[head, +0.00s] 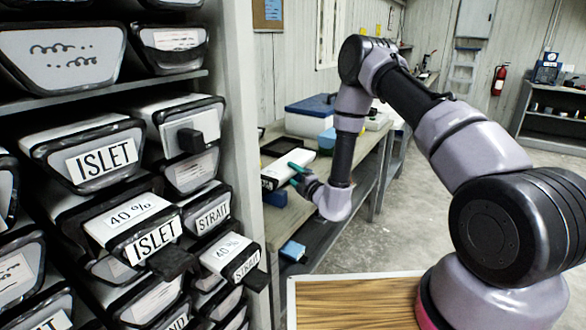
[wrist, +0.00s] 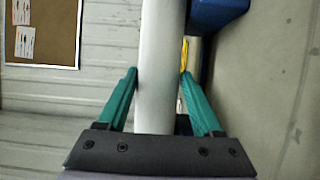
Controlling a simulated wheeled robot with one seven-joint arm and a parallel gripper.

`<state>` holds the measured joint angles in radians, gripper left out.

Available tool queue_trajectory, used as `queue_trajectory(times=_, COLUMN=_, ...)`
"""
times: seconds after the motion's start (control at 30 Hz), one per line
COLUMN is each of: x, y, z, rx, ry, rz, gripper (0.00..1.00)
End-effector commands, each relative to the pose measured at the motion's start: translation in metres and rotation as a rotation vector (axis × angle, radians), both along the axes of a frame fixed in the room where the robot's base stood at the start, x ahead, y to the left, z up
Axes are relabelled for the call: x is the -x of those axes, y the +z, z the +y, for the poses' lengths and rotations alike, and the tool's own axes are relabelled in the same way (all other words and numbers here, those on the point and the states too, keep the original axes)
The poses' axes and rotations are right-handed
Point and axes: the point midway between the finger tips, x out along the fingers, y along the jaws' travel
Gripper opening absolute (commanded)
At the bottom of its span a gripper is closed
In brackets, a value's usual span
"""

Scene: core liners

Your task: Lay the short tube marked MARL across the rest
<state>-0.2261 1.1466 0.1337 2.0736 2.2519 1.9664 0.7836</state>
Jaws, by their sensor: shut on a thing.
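My gripper (head: 298,171) has teal fingers and is over the workbench at the back, beyond the shelf's edge. It is shut on a pale tube (head: 285,164), whose end facing me has small dark marks too small to read. In the wrist view, the smooth grey-white tube (wrist: 158,40) runs up between the two fingers of my gripper (wrist: 160,78). I cannot read MARL on it. I cannot make out a rest for the tube in either view.
A shelf rack of labelled liners fills the left; two ISLET liners (head: 102,161) (head: 153,238) and STRAIT liners (head: 213,215) show, some jutting out. The workbench (head: 362,160) carries a blue-and-white box (head: 308,118). A wood-topped surface with a pale rim (head: 350,304) is in front.

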Motion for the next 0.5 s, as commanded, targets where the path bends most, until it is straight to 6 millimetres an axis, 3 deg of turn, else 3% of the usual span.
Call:
queue_trajectory(times=0.37, x=-0.0009, y=-0.0019, z=0.0000, rx=-0.003, ry=-0.001, rz=-0.003, gripper=0.00)
queue_trajectory(times=0.4, x=0.0000, y=-0.0038, z=-0.0002, rx=0.000, ry=0.000, rz=0.000, gripper=0.75)
queue_trajectory(times=0.47, x=0.0000, y=-0.0034, z=0.0000, rx=0.000, ry=0.000, rz=0.000, gripper=0.97)
queue_trajectory(times=0.5, x=0.0000, y=-0.0034, z=0.0000, rx=0.000, ry=0.000, rz=0.000, gripper=0.97)
